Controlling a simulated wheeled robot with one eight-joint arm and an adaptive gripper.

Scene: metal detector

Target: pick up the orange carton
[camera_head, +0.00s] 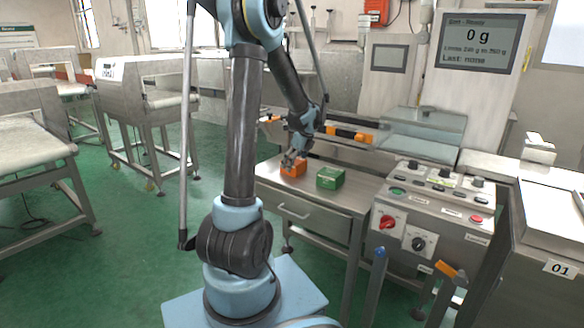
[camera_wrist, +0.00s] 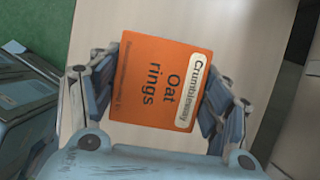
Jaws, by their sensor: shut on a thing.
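The orange carton (camera_head: 293,169) stands on the steel table, left of a green carton (camera_head: 330,178). In the wrist view the orange carton (camera_wrist: 155,85) lies between my fingers, its face reading "Crumbleway Oat rings". My gripper (camera_head: 294,158) is at the top of the orange carton in the head view. In the wrist view my gripper (camera_wrist: 155,95) has a finger against each side of the carton. I cannot tell whether the carton's underside touches the table.
The steel table (camera_head: 310,200) has a drawer below its top. A control panel (camera_head: 435,210) with knobs and buttons stands to the right. A scale display (camera_head: 480,40) reading 0 g rises behind it. Conveyor machines (camera_head: 145,90) stand on the green floor at left.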

